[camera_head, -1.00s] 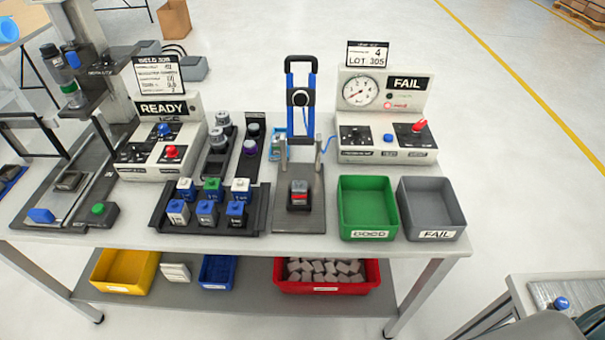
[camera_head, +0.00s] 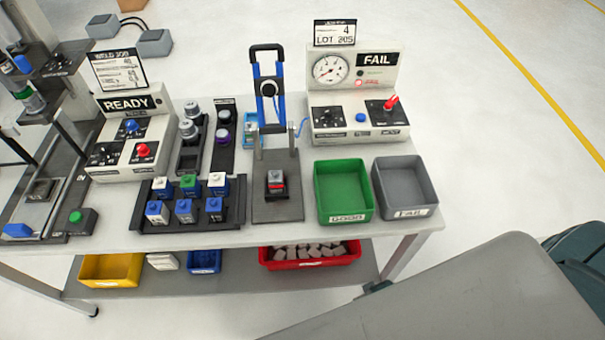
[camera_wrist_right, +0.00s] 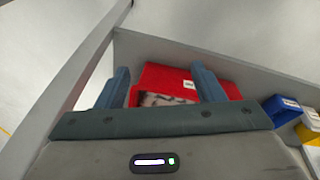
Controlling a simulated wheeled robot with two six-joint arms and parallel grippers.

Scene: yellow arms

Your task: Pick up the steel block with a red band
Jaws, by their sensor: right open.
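The steel block with a red band (camera_head: 276,181) sits upright on the dark base plate (camera_head: 277,210) of the blue-handled press (camera_head: 268,95), in the middle of the table. My right arm fills the lower right of the head view, in front of the table and well apart from the block. In the right wrist view my right gripper (camera_wrist_right: 162,84) is open and empty. Its two fingers point towards the red bin (camera_wrist_right: 170,78) on the lower shelf. The block does not show there. My left gripper is not in view.
A rack (camera_head: 230,217) of blue-and-white blocks stands left of the press. A green bin (camera_head: 345,219) and a grey bin (camera_head: 409,213) stand to its right. The FAIL box (camera_head: 358,132) is behind them, and the READY box (camera_head: 128,172) is at left. The table's front edge is close to the press.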

